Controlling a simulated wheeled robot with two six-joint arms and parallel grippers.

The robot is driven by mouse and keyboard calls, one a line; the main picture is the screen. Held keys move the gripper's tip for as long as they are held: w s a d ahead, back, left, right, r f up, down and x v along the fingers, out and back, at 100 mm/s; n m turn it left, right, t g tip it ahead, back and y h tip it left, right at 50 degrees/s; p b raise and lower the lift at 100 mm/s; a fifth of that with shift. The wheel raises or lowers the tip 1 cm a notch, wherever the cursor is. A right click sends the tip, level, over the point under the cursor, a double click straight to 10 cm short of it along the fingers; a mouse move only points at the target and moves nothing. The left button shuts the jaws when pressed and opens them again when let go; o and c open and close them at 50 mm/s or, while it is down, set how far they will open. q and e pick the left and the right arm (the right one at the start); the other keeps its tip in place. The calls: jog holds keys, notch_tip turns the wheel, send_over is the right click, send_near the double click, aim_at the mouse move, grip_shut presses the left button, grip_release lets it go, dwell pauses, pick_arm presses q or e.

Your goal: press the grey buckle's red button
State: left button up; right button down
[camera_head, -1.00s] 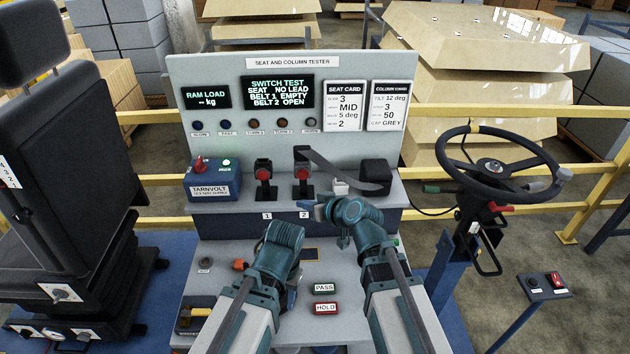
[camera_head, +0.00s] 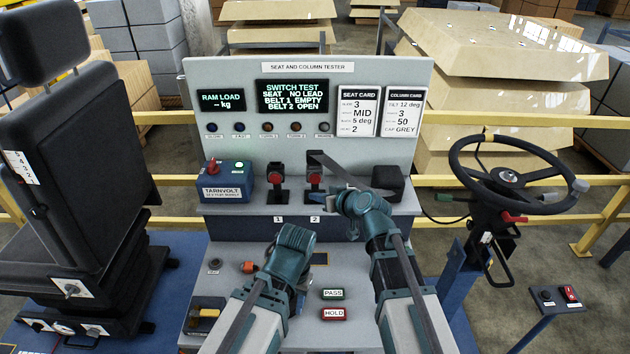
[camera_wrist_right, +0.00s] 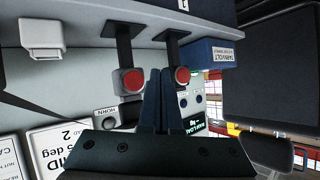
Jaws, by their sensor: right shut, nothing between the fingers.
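The head view does not clearly show which is grey. In the upside-down right wrist view buckle 1 (camera_wrist_right: 182,76) is right of buckle 2 (camera_wrist_right: 131,80). My right gripper (camera_wrist_right: 158,72) is shut and empty, its tips showing between the two buttons; contact cannot be judged. In the head view it (camera_head: 338,203) is below and right of buckle 2, partly hidden by its wrist. My left gripper (camera_head: 300,298) is low, its fingers mostly hidden.
A dark strap (camera_head: 335,168) runs from behind buckle 2 toward a black box (camera_head: 388,180). A blue TARNVOLT unit (camera_head: 226,183) stands left of the buckles. PASS (camera_head: 333,294) and HOLD (camera_head: 334,314) buttons lie on the desk. A steering wheel (camera_head: 520,175) stands at right.

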aim_at(311, 182)
jog(key=shift+w, duration=2.2)
jog(key=shift+w, duration=0.4)
jog(key=shift+w, duration=0.5)
dwell(0.9)
jog(key=shift+s, duration=0.95)
jog(key=shift+s, duration=0.1)
jog(key=s, duration=0.4)
jog(key=shift+s, duration=0.4)
